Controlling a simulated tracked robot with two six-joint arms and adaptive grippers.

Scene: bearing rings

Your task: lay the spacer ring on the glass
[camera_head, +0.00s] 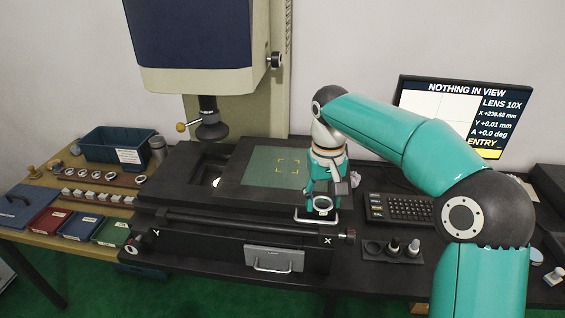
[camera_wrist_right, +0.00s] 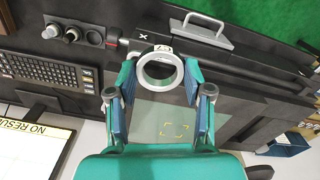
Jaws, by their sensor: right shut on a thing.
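The spacer ring (camera_head: 316,209) is a pale metal ring at the front right of the measuring stage. My right gripper (camera_head: 323,197) is shut on it. In the right wrist view the ring (camera_wrist_right: 160,88) sits between the two fingertips, with its open middle showing. The glass (camera_head: 258,164) is a grey-green pane in the stage with yellow corner marks; the ring is in front and to the right of it. The glass also shows in the right wrist view (camera_wrist_right: 150,118), partly hidden by my gripper. My left gripper is not in view.
The lens (camera_head: 209,122) hangs over the stage left of the glass. A keyboard (camera_head: 400,208) and a holder with small parts (camera_head: 392,250) are at the right. A monitor (camera_head: 480,115) reads "NOTHING IN VIEW". Bins (camera_head: 80,224) and rings on a rack (camera_head: 100,178) are at the left.

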